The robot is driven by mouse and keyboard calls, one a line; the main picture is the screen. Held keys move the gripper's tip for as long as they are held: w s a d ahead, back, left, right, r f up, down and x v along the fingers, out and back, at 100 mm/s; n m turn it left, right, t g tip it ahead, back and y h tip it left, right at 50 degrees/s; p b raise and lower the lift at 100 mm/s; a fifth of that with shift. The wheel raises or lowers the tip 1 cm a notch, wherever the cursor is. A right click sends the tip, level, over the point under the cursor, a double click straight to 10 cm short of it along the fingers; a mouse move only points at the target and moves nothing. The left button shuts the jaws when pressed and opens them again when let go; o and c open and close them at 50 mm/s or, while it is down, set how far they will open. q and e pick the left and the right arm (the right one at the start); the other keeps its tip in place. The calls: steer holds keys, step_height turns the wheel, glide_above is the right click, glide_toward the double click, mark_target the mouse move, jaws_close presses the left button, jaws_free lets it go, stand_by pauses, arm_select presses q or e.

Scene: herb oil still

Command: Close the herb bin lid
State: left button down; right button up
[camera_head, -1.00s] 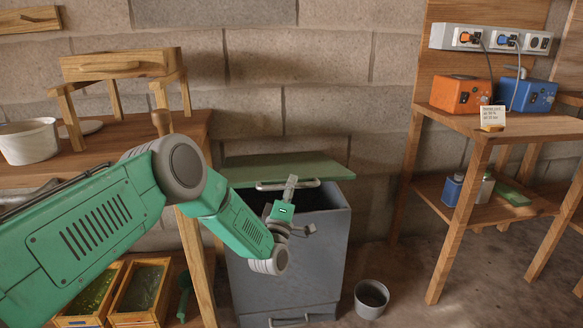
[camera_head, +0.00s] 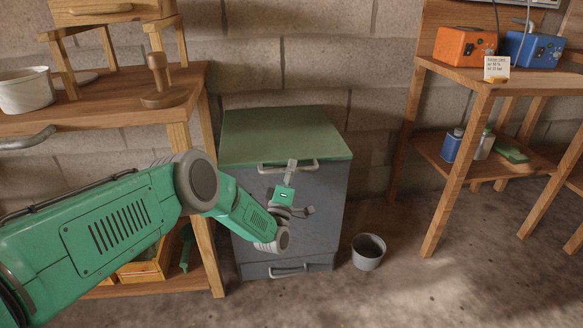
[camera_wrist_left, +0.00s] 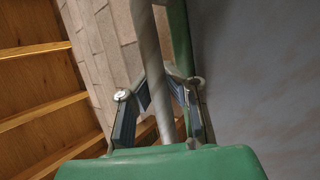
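The herb bin (camera_head: 325,215) is a grey box on the floor in the middle of the head view. Its green lid (camera_head: 280,132) lies over the top, and no dark opening shows. A metal handle (camera_head: 309,167) runs along the lid's front edge. My left gripper (camera_head: 291,168) is at this handle, in front of the bin. In the left wrist view, the handle bar (camera_wrist_left: 150,45) passes between the two fingers of the left gripper (camera_wrist_left: 160,92), whose tips close on it. My right gripper is not in view.
A wooden table (camera_head: 100,118) with a white tub (camera_head: 26,91) stands left of the bin. A small grey bucket (camera_head: 368,251) is on the floor at the bin's right. A wooden shelf stand (camera_head: 470,80) stands further right. The floor at front right is clear.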

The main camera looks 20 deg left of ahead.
arm_select(q)
steer(key=c, duration=2.2)
jaws_free()
steer(key=shift+s+d+f+h, duration=0.2)
steer(key=shift+d+f, duration=0.1)
steer(key=shift+f, duration=0.25)
steer(key=shift+s+d+f+h, duration=0.1)
steer(key=shift+s+d+f, duration=0.15)
steer(key=shift+f, duration=0.25)
steer(key=o, duration=0.4)
steer(key=shift+d, duration=0.1)
steer(key=shift+r, duration=0.15)
steer(key=shift+w+a+r, duration=0.1)
steer(key=shift+w+a, duration=0.05)
steer(key=shift+a, duration=0.15)
steer(key=v, duration=1.2)
steer(key=shift+d, duration=0.1)
